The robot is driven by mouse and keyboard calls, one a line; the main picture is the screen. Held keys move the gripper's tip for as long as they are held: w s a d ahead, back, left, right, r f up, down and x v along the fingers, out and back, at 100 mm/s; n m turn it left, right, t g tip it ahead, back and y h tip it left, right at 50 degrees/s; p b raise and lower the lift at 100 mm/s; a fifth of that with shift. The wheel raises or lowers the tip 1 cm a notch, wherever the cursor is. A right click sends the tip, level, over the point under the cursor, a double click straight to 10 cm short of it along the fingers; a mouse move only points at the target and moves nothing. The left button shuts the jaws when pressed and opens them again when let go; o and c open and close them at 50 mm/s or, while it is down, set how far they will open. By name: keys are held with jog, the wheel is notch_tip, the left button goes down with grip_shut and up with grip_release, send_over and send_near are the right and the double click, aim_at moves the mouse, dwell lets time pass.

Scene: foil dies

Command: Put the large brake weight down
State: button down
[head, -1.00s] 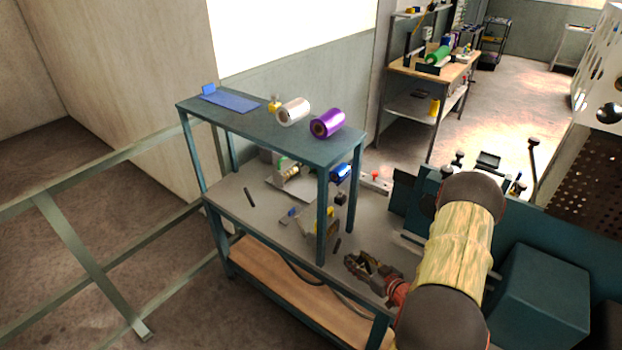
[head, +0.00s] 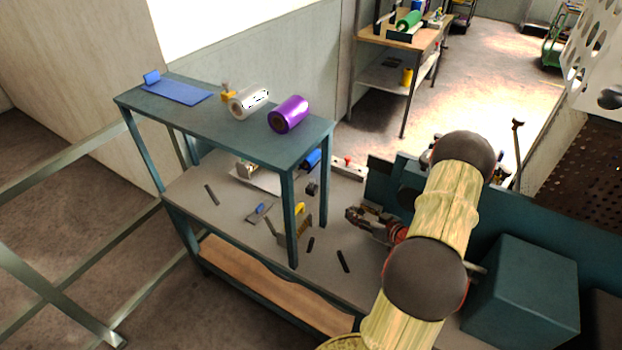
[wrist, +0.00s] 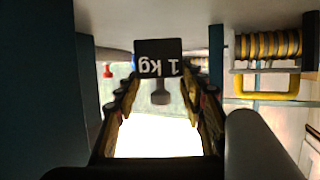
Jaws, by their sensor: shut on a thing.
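The large brake weight (wrist: 158,58) is a dark block marked "1 kg", with a grey knob. In the wrist view it appears upside down, as does the whole scene, so the weight itself is upright. My gripper (wrist: 160,80) has its fingers on both sides of the weight, shut on it. In the head view my gripper (head: 352,214) is over the right part of the grey bench top (head: 230,215), pointing left. The weight cannot be made out clearly there. I cannot tell whether its base touches the bench.
A teal upper shelf (head: 215,125) on posts carries a purple foil roll (head: 289,114), a silver roll (head: 248,102) and a blue sheet (head: 180,92). Dark bars (head: 343,261) lie on the bench.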

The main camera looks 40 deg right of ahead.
jog(key=w+b, duration=0.1)
jog(key=w, duration=0.4)
jog(key=w+d+b, duration=0.1)
jog(key=w, duration=0.4)
jog(key=w+d+b, duration=0.1)
jog(key=w, duration=0.5)
jog(key=shift+d+r, duration=0.15)
jog(key=shift+f+b, duration=1)
jog(key=shift+f, duration=0.8)
jog(key=shift+r, duration=0.1)
jog(key=c, duration=1.1)
grip_release()
jog(key=shift+f, duration=0.25)
